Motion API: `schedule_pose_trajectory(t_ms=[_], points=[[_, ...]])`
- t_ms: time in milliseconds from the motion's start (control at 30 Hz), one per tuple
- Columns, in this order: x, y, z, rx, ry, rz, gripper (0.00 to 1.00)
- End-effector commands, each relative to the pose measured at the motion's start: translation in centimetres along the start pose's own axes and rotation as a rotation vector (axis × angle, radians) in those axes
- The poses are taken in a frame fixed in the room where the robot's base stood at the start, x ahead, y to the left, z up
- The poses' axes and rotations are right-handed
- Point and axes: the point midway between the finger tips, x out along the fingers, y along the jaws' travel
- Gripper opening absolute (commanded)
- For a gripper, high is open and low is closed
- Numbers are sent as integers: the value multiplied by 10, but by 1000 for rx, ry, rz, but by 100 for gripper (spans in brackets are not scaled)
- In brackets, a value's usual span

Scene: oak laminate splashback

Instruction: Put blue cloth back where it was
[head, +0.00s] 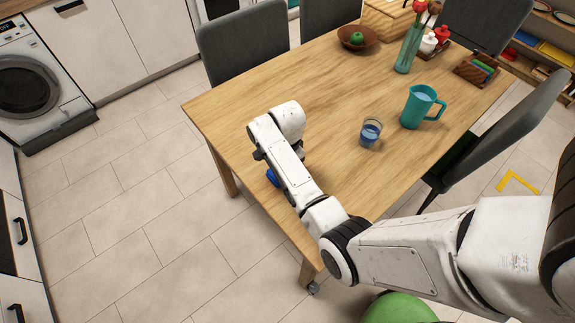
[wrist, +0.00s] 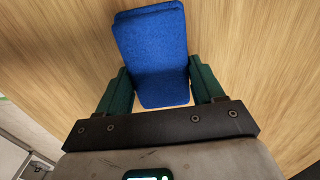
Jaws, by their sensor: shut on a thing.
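The blue cloth (wrist: 155,55) is a folded, thick rectangle between the two green fingers of my gripper (wrist: 162,88) in the wrist view. The fingers touch it on its left and right sides, and my gripper is shut on it. Wood of the table (wrist: 245,40) shows behind the cloth; I cannot tell whether the cloth rests on it or is held above it. In the head view a small part of the blue cloth (head: 272,177) shows left of my arm, by the table's left edge. My arm hides the rest of it and the fingers.
On the table (head: 285,85) stand a glass of blue liquid (head: 370,132), a teal pitcher (head: 419,107), a brown bowl with a green fruit (head: 357,38), a vase (head: 409,50) and a wooden sponge holder (head: 477,70). Grey chairs surround it. The table's left-centre surface is clear.

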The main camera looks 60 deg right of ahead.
Motion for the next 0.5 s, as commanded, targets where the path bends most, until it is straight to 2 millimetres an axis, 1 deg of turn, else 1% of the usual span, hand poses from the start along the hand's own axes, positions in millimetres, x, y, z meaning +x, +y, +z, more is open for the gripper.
schedule_pose_trajectory(t_ms=[133, 367, 500], points=[[10, 0, 0, 0, 0, -1, 43], [11, 0, 0, 0, 0, -2, 43], [14, 0, 0, 0, 0, -2, 43]])
